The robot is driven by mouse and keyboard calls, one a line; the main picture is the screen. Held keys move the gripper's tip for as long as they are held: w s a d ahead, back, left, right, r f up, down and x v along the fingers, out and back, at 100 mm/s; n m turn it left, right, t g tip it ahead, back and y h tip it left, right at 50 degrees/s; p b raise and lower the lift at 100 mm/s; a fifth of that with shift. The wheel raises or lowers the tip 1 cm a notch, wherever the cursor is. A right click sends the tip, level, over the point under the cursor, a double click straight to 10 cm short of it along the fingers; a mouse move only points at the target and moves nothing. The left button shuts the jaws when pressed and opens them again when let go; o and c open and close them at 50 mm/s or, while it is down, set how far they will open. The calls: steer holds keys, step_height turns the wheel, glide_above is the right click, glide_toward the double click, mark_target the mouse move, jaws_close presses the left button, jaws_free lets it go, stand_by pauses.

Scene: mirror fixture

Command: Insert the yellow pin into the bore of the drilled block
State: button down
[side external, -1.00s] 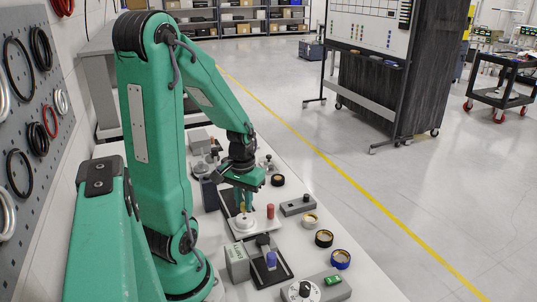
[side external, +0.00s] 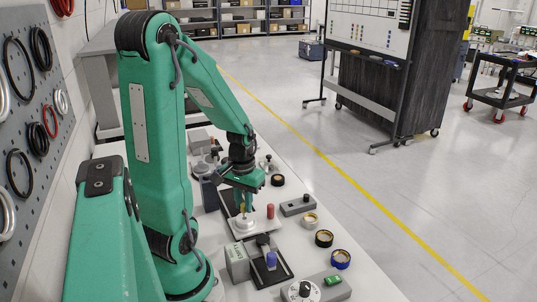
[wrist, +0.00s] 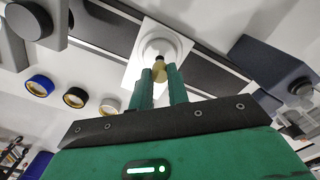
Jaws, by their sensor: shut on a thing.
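My gripper (wrist: 160,76) is shut on the yellow pin (wrist: 160,73), which shows between the two green fingers in the wrist view. The pin also shows in the side view (side external: 243,208), just below my gripper (side external: 243,203). It stands over a round white piece on a white plate (side external: 236,233), which looks like the drilled block. In the wrist view this white piece (wrist: 158,46) is just beyond the fingertips. The bore is hidden, and I cannot tell whether the pin's lower end is in it.
A red pin (side external: 270,211) stands at the right of the white plate. A blue piece (side external: 271,259) sits on a black base in front. A grey box (side external: 297,205) and several tape rolls (side external: 324,238) lie to the right. A grey block (side external: 237,262) stands at the front left.

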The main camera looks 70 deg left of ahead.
steer(key=shift+f, duration=1)
stand_by(1.8)
steer(key=c, duration=0.9)
jaws_free()
steer(key=shift+r, duration=0.15)
steer(key=shift+r, duration=3.4)
